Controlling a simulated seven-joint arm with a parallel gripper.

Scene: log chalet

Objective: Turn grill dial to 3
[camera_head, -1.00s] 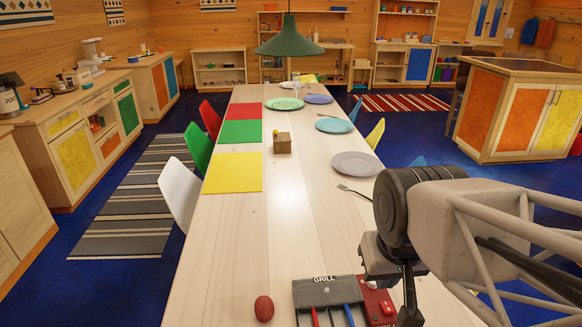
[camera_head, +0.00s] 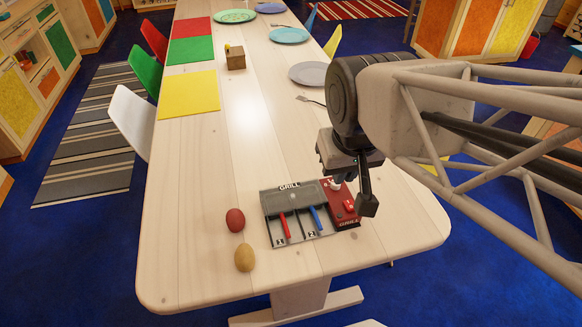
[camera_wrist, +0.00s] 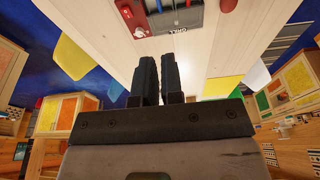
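The grill (camera_head: 291,196) is a grey unit on the near end of the wooden table, with a red and a blue lever over slots marked 1 and 2. Its red control box (camera_head: 341,206) is on its right side and carries a red switch (camera_head: 349,205) and a small pale knob (camera_head: 335,185), probably the dial; its setting is too small to read. My gripper (camera_head: 367,206) hangs just right of the red box, apparently above the table and holding nothing. In the wrist view its two fingers (camera_wrist: 159,62) are close together, and the red box (camera_wrist: 131,17) shows beyond them.
A red egg-shaped object (camera_head: 235,220) and a tan one (camera_head: 245,258) lie left of the grill. A fork (camera_head: 311,101) and a grey plate (camera_head: 309,74) lie farther back. The table's right edge is close to my gripper. The table left of the grill is mostly clear.

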